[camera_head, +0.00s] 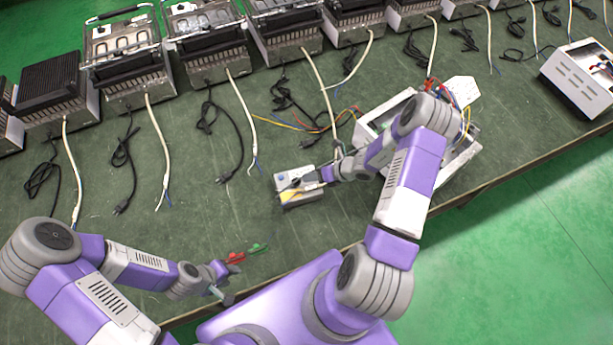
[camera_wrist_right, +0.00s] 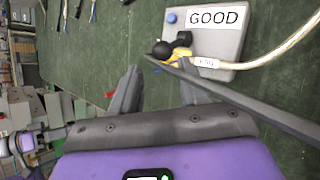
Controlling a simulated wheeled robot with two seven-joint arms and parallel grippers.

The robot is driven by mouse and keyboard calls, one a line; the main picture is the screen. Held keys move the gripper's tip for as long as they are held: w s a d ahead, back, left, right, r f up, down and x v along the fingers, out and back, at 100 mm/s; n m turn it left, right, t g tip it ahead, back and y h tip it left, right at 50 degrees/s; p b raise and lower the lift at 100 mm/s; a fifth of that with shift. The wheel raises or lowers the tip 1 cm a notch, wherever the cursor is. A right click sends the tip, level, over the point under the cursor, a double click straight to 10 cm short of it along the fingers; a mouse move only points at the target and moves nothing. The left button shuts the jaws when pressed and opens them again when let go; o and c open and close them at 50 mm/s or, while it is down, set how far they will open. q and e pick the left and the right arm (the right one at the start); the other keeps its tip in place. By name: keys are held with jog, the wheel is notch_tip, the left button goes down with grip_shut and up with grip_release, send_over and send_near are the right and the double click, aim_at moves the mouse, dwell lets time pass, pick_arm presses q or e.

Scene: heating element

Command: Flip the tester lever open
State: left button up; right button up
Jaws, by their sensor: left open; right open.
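The tester is a small light-grey box (camera_head: 297,197) on the green table; in the right wrist view its face (camera_wrist_right: 222,42) shows a "GOOD" label and a blue button (camera_wrist_right: 172,18). Its lever has a black round knob (camera_wrist_right: 162,50) and a yellow part at its base. My right gripper (camera_head: 322,175) is at the tester's right side, open, and in the right wrist view its spread fingers (camera_wrist_right: 158,82) point at the lever, with no visible grip on it. My left gripper (camera_head: 222,282) is open near the front table edge, beside red (camera_head: 235,257) and green (camera_head: 258,248) clips.
An open white housing (camera_head: 462,160) with coloured wires sits under my right arm. A row of heater units (camera_head: 205,45) with cords lines the back. A white box (camera_head: 582,80) stands far right. A dark bar (camera_wrist_right: 250,103) crosses the wrist view.

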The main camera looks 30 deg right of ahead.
jog(key=shift+s+d+r, duration=0.25)
jog(key=shift+s+r, duration=0.05)
jog(key=shift+r, duration=0.1)
jog(key=shift+c, duration=0.4)
